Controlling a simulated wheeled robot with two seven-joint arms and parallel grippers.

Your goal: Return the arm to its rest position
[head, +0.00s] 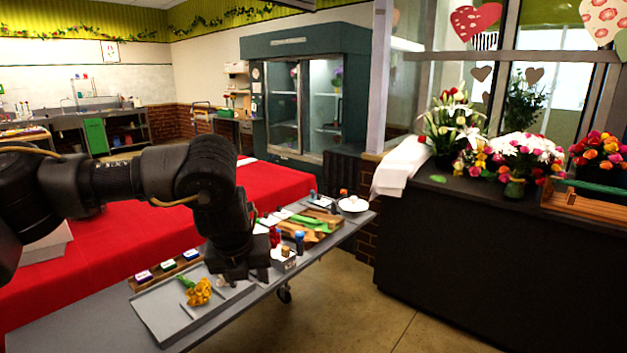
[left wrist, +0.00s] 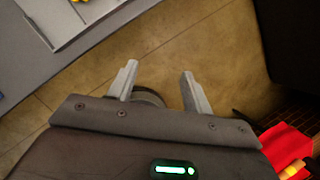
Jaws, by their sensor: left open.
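My left arm comes in from the left in the head view, and its gripper (head: 246,277) hangs above the grey cart (head: 120,322), beside a grey tray (head: 152,318). In the left wrist view the two fingers of my left gripper (left wrist: 160,88) are apart with nothing between them; floor shows behind them. A yellow flower bunch (head: 199,292) with a green stem lies in the tray. My right gripper does not show.
A small holder (head: 285,261) and a blue bottle (head: 299,240) stand close to my gripper. A white bowl (head: 353,204) sits at the cart's far end. A red-covered table (head: 120,244) lies behind. A dark counter (head: 480,260) with bouquets stands at right, with open floor (head: 345,310) between.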

